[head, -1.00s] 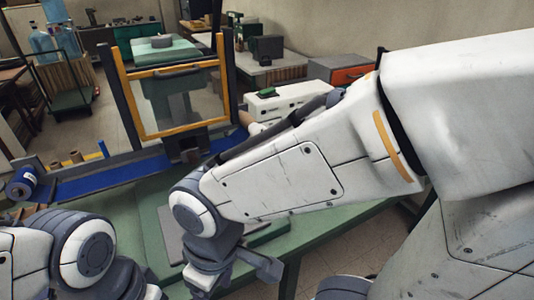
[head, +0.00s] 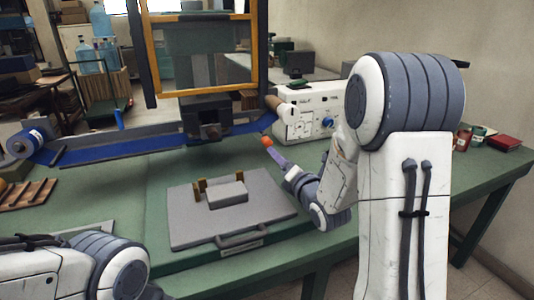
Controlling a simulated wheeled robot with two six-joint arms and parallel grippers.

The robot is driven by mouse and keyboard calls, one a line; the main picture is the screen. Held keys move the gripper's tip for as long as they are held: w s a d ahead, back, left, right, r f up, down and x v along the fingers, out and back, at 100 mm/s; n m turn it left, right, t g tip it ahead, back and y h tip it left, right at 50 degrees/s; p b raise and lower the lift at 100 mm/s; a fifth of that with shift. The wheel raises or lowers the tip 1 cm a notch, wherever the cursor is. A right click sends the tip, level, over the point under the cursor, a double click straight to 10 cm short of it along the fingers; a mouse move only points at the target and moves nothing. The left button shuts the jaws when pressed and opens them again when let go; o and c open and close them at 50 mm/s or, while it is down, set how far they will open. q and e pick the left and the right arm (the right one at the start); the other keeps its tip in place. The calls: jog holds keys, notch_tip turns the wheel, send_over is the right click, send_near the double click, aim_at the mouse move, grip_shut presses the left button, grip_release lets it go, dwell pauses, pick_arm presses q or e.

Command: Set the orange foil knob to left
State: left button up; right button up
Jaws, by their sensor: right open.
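A small orange knob (head: 266,141) shows beside the white control box, at the right of the press. My right gripper (head: 273,151) is right by the knob, its fingers seen edge-on and pointing up and left at it. It is open. I cannot tell whether the fingers touch the knob or are around it. The white control box (head: 305,110) has dials on its front and stands just behind. My left arm comes in at the lower left; its gripper is out of view.
The press has a yellow-edged guard frame (head: 203,95) and a blue foil band (head: 120,146) running from a reel (head: 20,143) at left. A grey plate with a handle (head: 190,225) lies on the green table (head: 120,195). Tins (head: 463,138) stand at the far right.

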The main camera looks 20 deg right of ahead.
aim_at(269, 144)
jog(key=shift+w+d, duration=0.2)
jog(key=shift+w, duration=0.1)
jog(key=w, duration=0.3)
jog(key=w+p, duration=0.1)
jog(key=w, duration=0.5)
jog(key=shift+w+a+r, duration=0.1)
jog(key=shift+w+a, duration=0.15)
jog(key=shift+w, duration=0.15)
grip_shut()
dwell(0.8)
